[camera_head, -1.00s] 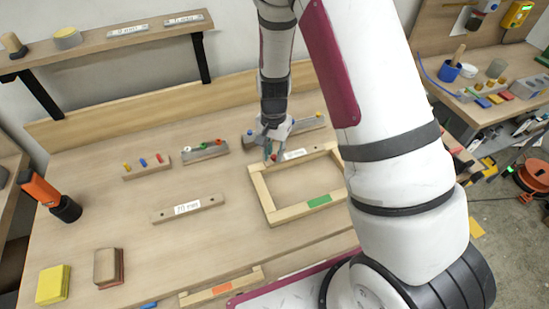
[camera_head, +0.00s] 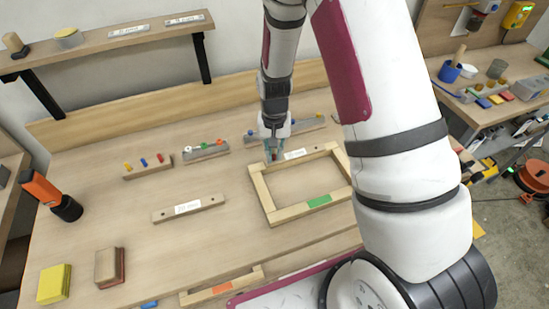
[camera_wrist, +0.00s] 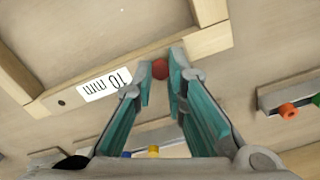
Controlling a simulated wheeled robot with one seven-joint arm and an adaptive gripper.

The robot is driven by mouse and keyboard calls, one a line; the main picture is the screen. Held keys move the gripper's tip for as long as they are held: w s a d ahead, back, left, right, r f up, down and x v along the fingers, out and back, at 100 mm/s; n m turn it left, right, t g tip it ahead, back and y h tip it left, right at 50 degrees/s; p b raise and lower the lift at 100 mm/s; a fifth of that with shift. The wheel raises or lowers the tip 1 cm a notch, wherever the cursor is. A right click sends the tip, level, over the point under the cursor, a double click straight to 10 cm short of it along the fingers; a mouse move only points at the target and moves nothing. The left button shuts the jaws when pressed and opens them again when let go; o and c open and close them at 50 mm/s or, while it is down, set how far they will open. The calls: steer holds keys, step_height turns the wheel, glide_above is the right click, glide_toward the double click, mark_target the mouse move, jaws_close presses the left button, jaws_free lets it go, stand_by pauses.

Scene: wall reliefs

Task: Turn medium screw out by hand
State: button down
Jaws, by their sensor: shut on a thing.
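A red screw head (camera_wrist: 160,69) shows between my fingertips in the wrist view, at a corner of the wooden frame (camera_wrist: 205,42). My gripper (camera_wrist: 161,75) is shut on it, with one finger on each side. In the head view, my gripper (camera_head: 273,153) points down at the back left corner of the wooden frame (camera_head: 258,190). The screw's shaft is hidden, and I cannot tell how far it stands out of the wood.
A "10 mm" label (camera_wrist: 105,84) lies along the frame's back side. Behind my gripper stands a block with blue and yellow pegs (camera_head: 295,128). Blocks with coloured pegs (camera_head: 205,150) (camera_head: 148,167) stand to the left.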

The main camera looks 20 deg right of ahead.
steer(key=n, duration=0.4)
steer(key=shift+n, duration=0.7)
steer(key=n, duration=0.2)
steer(key=shift+n, duration=1.5)
